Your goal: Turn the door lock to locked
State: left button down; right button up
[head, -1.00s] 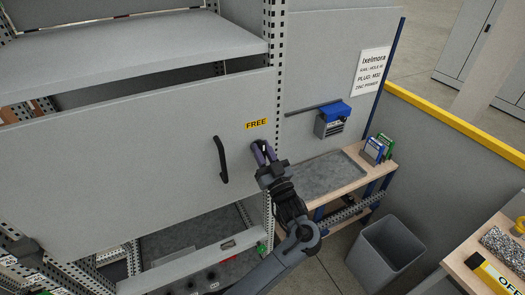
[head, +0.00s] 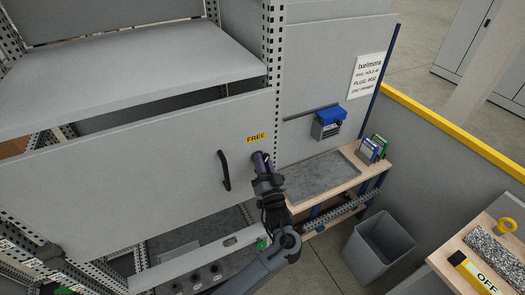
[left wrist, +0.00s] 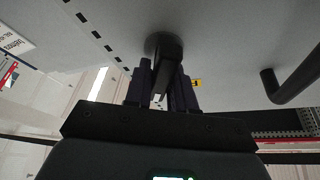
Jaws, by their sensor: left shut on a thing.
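The grey door (head: 150,170) has a black bar handle (head: 224,170) and, near its right edge, a yellow label (head: 257,138) reading FREE. The door lock's dark knob (left wrist: 165,46) sticks out of the door in the left wrist view, with a round base and a flat grip. My left gripper (head: 260,158) is at the door just below the label, shut on the knob, with a finger on each side (left wrist: 162,80). In the head view the fingers mostly hide the knob, so its exact angle is hard to tell. My right gripper is not in view.
A perforated post (head: 273,60) runs up beside the door. To its right are a blue-topped box (head: 329,122) on a panel and a wooden-edged bench (head: 375,172). A grey bin (head: 380,248) stands on the floor. A black bar handle (left wrist: 290,80) shows in the wrist view.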

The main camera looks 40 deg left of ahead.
pick_arm(q)
jog(key=m+h+p, duration=0.1)
jog(key=m+p, duration=0.3)
jog(key=m+t+h+p, duration=0.1)
jog(key=m+h+p, duration=0.1)
jog(key=m+p, duration=0.2)
jog(key=shift+w+r+p, duration=0.15)
jog(key=shift+p, duration=0.4)
jog(key=shift+m+h+p, duration=0.35)
jog(key=shift+m+h, duration=0.15)
jog(key=shift+m, duration=0.2)
jog(key=shift+f+m+h+p, duration=0.3)
jog(key=shift+m, duration=0.6)
jog(key=shift+f+m+h, duration=0.2)
jog(key=shift+m+h, duration=0.3)
jog(key=shift+m, duration=0.9)
jog(key=shift+g, duration=0.3)
jog(key=c, duration=1)
grip_release()
jog(key=shift+c, duration=0.2)
jog(key=shift+d, duration=0.1)
